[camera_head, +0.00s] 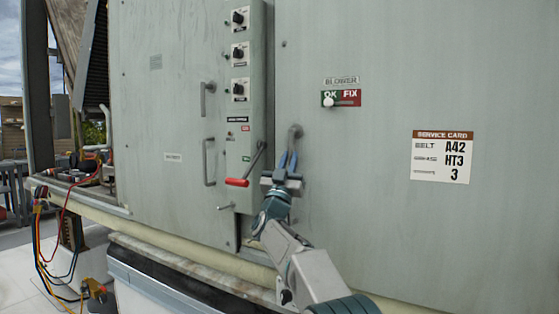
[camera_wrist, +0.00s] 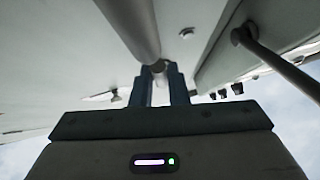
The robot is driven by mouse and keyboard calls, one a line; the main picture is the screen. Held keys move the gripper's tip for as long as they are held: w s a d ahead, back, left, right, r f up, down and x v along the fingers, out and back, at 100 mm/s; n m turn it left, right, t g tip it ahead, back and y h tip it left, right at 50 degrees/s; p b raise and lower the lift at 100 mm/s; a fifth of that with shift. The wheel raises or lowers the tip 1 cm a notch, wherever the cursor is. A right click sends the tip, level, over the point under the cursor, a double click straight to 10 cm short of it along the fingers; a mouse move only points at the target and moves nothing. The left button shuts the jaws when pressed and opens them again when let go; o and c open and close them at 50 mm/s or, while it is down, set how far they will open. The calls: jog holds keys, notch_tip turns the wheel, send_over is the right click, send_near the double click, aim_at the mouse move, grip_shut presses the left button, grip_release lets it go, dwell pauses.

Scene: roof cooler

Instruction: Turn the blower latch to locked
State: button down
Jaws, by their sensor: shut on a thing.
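The blower latch (camera_head: 295,131) is a grey bar handle on the large pale green panel, below and left of the small BLOWER label (camera_head: 341,80). Its upper end shows above my gripper and its lower part is hidden by the fingers. My gripper (camera_head: 288,158) has blue fingers and is shut on the latch handle. In the wrist view, the handle (camera_wrist: 132,25) comes down from the top to between the fingertips of my gripper (camera_wrist: 160,72). I cannot read a locked or unlocked mark for the latch.
A lever with a red grip (camera_head: 238,182) sticks out just left of my gripper. A narrow column with several black knobs (camera_head: 239,54) rises above it. A grey door handle (camera_head: 207,162) is further left. An OK/FIX sign (camera_head: 348,98) and service card (camera_head: 442,158) are flat on the panel.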

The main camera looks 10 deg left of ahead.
jog(key=shift+a, duration=0.1)
jog(key=c, duration=1.8)
grip_release()
jog(key=o, duration=0.4)
jog(key=shift+w+a, duration=0.1)
jog(key=shift+a, duration=0.05)
jog(key=shift+s+f, duration=0.2)
jog(key=shift+f, duration=0.05)
jog(key=b+v, duration=0.2)
jog(key=v, duration=1.1)
jog(key=shift+s, duration=0.1)
